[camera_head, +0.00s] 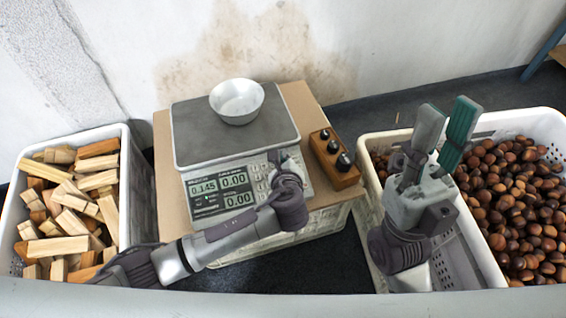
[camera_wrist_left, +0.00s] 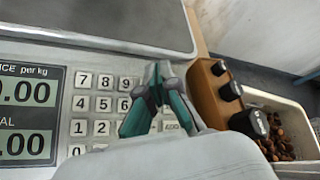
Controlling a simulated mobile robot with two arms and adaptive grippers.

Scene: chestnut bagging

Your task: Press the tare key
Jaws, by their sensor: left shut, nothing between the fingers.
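The scale (camera_head: 185,150) carries a white bowl (camera_head: 237,101) on its grey plate. Its displays (camera_head: 221,190) read 0.145, 0.00 and 0.00. My left gripper (camera_head: 277,157) is shut and empty over the right part of the keypad (camera_wrist_left: 103,105). In the left wrist view its teal fingertips (camera_wrist_left: 161,68) meet just right of the 9 and 6 keys. The fingers cover the keys there, and I cannot make out the tare key or tell whether the tips touch one. My right gripper (camera_head: 448,106) is open and empty, fingers upward, over the chestnut crate.
A wooden block with black knobs (camera_head: 334,160) stands right of the keypad; it also shows in the left wrist view (camera_wrist_left: 212,100). A white crate (camera_head: 126,180) of wood pieces is at left. The chestnut crate (camera_head: 372,215) is at right. A wall stands behind.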

